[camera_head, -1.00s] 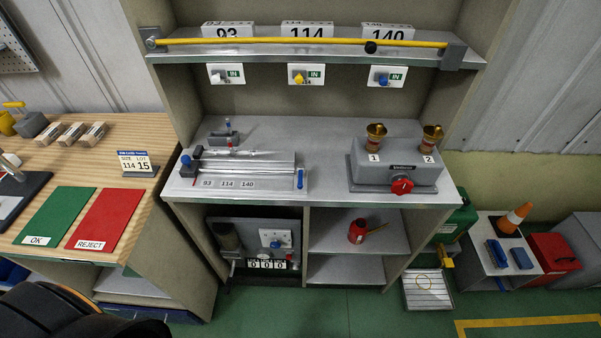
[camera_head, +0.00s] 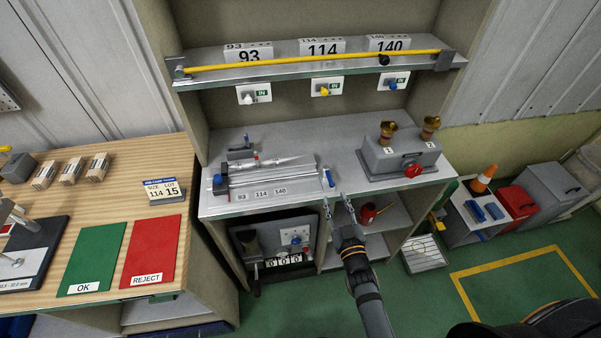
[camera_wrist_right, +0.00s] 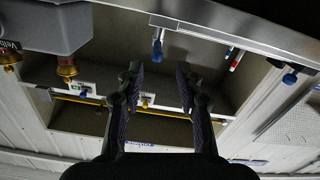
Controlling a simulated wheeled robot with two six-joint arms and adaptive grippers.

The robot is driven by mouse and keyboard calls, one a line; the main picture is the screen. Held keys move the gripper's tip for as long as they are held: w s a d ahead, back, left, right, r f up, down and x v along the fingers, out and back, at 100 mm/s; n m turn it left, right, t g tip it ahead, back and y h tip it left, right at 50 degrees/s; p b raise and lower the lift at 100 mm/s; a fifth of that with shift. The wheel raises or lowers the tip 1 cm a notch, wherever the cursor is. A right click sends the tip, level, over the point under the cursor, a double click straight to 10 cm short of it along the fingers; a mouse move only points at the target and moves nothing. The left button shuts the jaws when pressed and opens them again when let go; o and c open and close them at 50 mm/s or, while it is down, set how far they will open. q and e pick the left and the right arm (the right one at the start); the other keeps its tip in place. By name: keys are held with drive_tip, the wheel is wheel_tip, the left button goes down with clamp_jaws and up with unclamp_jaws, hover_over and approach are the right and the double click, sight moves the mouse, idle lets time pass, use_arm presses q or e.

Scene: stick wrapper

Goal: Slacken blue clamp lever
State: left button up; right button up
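The blue clamp lever (camera_head: 329,178) stands at the right end of the grey stick fixture (camera_head: 265,180) on the bench top. A blue lever-like part also shows in the right wrist view (camera_wrist_right: 157,50), just beyond the fingertips and roughly between them. My right gripper (camera_head: 336,203) is open and empty, at the bench's front edge just below the lever in the head view. Its two spread fingers also show in the right wrist view (camera_wrist_right: 158,77). No contact with the lever is visible. My left gripper is in neither current view.
A grey two-funnel unit with a red knob (camera_head: 413,171) stands right of the lever. A red can (camera_head: 368,212) sits on the shelf below. A blue knob (camera_head: 218,182) is at the fixture's left end. The yellow bar (camera_head: 310,60) crosses the upper shelf.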

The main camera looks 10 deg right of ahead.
sight(327, 171)
drive_tip(key=shift+w+d+r, duration=0.1)
drive_tip(key=shift+w+r, duration=0.1)
drive_tip(key=w, duration=1)
drive_tip(key=shift+w+f, duration=0.1)
drive_tip(key=shift+w, duration=0.05)
clamp_jaws()
